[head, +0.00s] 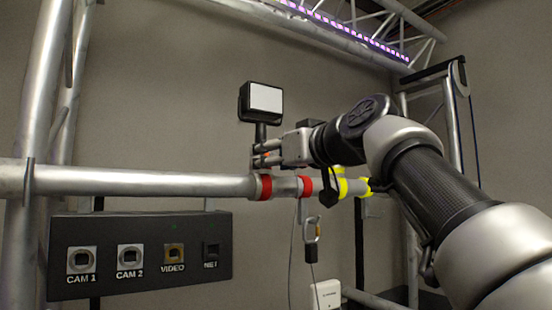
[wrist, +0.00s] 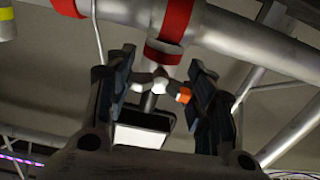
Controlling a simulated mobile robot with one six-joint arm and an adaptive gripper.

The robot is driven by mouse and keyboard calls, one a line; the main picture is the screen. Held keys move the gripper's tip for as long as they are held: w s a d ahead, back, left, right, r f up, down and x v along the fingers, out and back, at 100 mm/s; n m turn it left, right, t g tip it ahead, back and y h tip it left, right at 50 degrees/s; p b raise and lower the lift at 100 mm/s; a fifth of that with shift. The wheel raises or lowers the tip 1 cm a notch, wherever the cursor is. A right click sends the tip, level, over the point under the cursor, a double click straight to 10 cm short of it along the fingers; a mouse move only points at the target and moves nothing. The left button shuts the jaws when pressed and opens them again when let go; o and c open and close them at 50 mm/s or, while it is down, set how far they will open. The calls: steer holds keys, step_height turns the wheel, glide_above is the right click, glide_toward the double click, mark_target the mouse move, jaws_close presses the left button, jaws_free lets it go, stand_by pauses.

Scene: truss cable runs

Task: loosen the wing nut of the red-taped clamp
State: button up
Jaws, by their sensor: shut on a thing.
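Two bands of red tape, a left one (head: 265,187) and a right one (head: 305,187), mark the clamp on the horizontal pipe. In the wrist view a red band (wrist: 163,52) lies just beyond the fingertips. My gripper (head: 264,155) is just above the red-taped stretch. In the wrist view its two fingers stand on either side of the wing nut (wrist: 159,86), a pale metal piece with an orange tip (wrist: 183,95). My gripper is shut on the wing nut. In the head view the fingers mostly hide the nut.
A black device with a white face (head: 264,98) stands above the pipe, close behind my fingers. Yellow tape (head: 342,187) marks the pipe to the right. A carabiner (head: 311,230) hangs below. A socket panel (head: 142,255) is at lower left.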

steer(key=o, duration=1.1)
steer(key=v, duration=1.2)
steer(key=s+d+f+m+g+h, duration=0.1)
steer(key=s+f+m+g+h, duration=0.15)
steer(key=f, duration=0.75)
steer(key=s+d+f+m+g+h, duration=0.1)
steer(key=s+f, duration=0.2)
steer(key=f, duration=0.6)
steer(key=s+d+f+m+g+h, duration=0.1)
steer(key=s+d+f+g+h, duration=0.1)
steer(key=f, duration=0.8)
steer(key=s+d+f+m+g+h, duration=0.1)
steer(key=s+d+f, duration=0.1)
steer(key=s+f, duration=0.3)
steer(key=s+d+f+g+h, duration=0.2)
steer(key=s+f, duration=0.4)
steer(key=f, duration=0.5)
steer(key=s+d+f+m+g+h, duration=0.1)
steer(key=s+d+f+g, duration=0.1)
steer(key=s+f, duration=0.4)
steer(key=shift+d+f+m+h, duration=0.15)
steer(key=shift+f+m, duration=0.05)
steer(key=shift+f, duration=0.6)
steer(key=shift+d+f+m+h, duration=0.1)
steer(key=shift+d+f+m, duration=0.05)
steer(key=shift+f, duration=0.65)
